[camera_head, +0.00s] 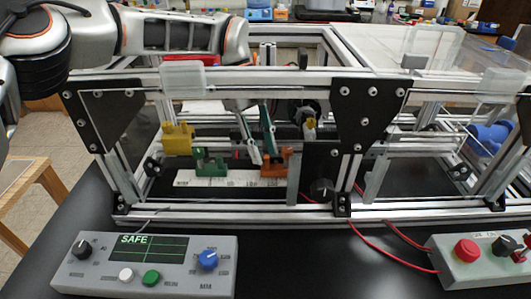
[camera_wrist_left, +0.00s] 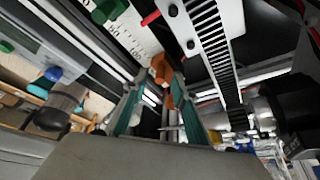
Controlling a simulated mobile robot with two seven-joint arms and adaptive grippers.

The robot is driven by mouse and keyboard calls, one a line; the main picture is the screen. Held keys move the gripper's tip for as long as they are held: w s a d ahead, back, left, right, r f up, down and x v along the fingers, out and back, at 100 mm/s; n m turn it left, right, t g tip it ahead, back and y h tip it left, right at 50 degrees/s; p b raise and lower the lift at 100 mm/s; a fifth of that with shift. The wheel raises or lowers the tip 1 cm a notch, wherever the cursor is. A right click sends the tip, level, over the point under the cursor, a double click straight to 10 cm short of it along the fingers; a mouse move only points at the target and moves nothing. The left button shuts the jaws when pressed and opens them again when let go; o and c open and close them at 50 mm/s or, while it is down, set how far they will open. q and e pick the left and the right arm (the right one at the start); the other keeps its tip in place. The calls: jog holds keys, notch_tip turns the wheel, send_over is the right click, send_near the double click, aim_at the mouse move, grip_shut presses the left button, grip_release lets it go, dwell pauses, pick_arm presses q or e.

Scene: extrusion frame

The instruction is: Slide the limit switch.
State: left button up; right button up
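An orange switch block (camera_head: 276,164) and a green switch block (camera_head: 211,163) sit on a white millimetre scale (camera_head: 205,181) inside the frame. I cannot tell which one is the limit switch. My left gripper (camera_head: 264,156) reaches down through the frame, teal fingers apart, its tips by the orange block. In the left wrist view the orange block (camera_wrist_left: 160,69) shows just beyond and between the fingertips (camera_wrist_left: 162,82); contact is unclear. The green block (camera_wrist_left: 108,10) is at the upper edge there. My right gripper is not in view.
A yellow block (camera_head: 178,139) is on a rail left of the green block. Aluminium bars and black corner plates (camera_head: 366,118) hem in the left arm. A control box (camera_head: 145,264) reading SAFE and a box with a red button (camera_head: 467,250) stand in front.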

pick_arm(q)
jog(key=shift+x, duration=0.75)
grip_shut()
jog(key=shift+a+r+p, duration=0.2)
jog(key=shift+a+p, duration=0.15)
jog(key=shift+p, duration=0.1)
jog(key=shift+a+p, duration=0.35)
jog(key=shift+a, duration=0.05)
jog(key=shift+a+f, duration=0.15)
jog(key=shift+a, duration=0.1)
jog(key=shift+d, duration=0.1)
